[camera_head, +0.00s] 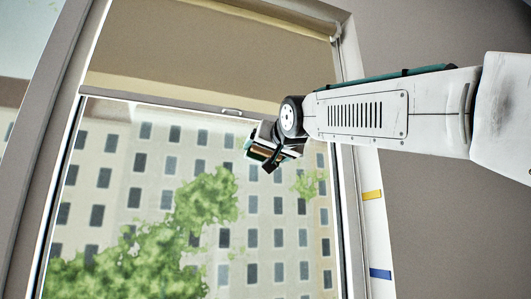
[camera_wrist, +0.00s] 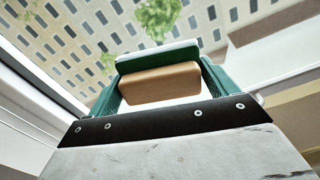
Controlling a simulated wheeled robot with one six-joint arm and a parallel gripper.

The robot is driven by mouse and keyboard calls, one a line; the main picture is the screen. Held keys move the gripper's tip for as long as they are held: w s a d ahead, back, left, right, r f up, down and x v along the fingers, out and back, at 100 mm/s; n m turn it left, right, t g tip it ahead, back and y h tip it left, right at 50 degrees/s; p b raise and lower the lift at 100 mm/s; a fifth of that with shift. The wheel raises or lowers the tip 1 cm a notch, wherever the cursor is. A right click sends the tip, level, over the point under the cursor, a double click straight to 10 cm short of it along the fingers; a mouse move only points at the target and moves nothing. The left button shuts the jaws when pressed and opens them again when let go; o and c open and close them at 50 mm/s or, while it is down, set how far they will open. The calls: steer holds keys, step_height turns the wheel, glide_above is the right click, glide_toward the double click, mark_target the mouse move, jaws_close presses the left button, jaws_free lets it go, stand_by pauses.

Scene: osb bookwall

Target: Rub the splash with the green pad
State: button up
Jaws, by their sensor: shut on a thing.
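My gripper (camera_head: 268,150) is in front of the upper right part of the window pane in the head view. In the wrist view my gripper (camera_wrist: 160,78) has its green fingers closed on the two sides of the pad (camera_wrist: 158,55), a tan block with a green layer on its far face. The pad is small and partly hidden in the head view. Whether it touches the glass cannot be told. No splash stands out clearly. A small green patch (camera_head: 310,184) shows right of and below the gripper; whether it is a mark or foliage is unclear.
The window pane (camera_head: 150,165) shows a building and green trees behind it. A tan blind (camera_head: 210,60) covers its top. The window frame (camera_head: 352,225) runs down the right, with a strip bearing yellow and blue marks (camera_head: 380,273) beside it. Grey wall (camera_head: 450,230) lies farther right.

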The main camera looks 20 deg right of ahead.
steer(key=shift+s, duration=1.5)
